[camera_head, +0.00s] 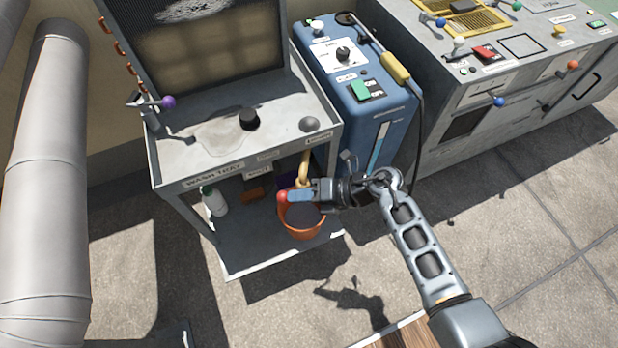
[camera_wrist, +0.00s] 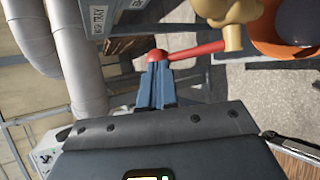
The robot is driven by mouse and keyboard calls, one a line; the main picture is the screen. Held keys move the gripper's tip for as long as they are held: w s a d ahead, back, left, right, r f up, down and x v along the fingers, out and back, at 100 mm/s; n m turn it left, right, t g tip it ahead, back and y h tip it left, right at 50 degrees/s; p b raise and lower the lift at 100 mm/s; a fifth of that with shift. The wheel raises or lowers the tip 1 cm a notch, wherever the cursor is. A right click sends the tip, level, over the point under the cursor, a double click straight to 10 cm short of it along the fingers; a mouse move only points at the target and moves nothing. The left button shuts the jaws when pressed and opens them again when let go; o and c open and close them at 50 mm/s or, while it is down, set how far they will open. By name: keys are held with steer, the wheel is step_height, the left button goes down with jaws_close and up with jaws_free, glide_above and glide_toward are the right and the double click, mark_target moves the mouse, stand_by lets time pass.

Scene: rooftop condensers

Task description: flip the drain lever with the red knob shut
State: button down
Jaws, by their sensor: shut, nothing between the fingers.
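The drain lever is red, with a round red knob (camera_wrist: 157,55) at its end, and it runs right in the wrist view to a brass valve (camera_wrist: 232,14). The brass valve also shows under the wash tray in the head view (camera_head: 303,168). My gripper (camera_wrist: 157,68) is shut, with its blue fingers together and nothing held. Its fingertips are right at the red knob, overlapping its near side; I cannot tell if they touch. In the head view my gripper (camera_head: 290,196) reaches left under the tray, and hides most of the lever.
The wash tray stand (camera_head: 190,162) has a lower shelf with an orange bucket (camera_head: 302,232) below the valve and a white bottle (camera_head: 215,203). A blue machine (camera_head: 357,130) stands close on the right. A large pipe (camera_head: 45,190) is at left. Open paving lies in front.

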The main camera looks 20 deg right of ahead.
steer(key=shift+n+h, duration=0.3)
steer(key=shift+h, duration=0.6)
steer(key=a+f+p, duration=0.3)
steer(key=a+p, duration=0.1)
steer(key=shift+f, duration=0.25)
steer(key=shift+s+a+f, duration=0.15)
steer(key=shift+f, duration=0.1)
steer(key=shift+r, duration=0.1)
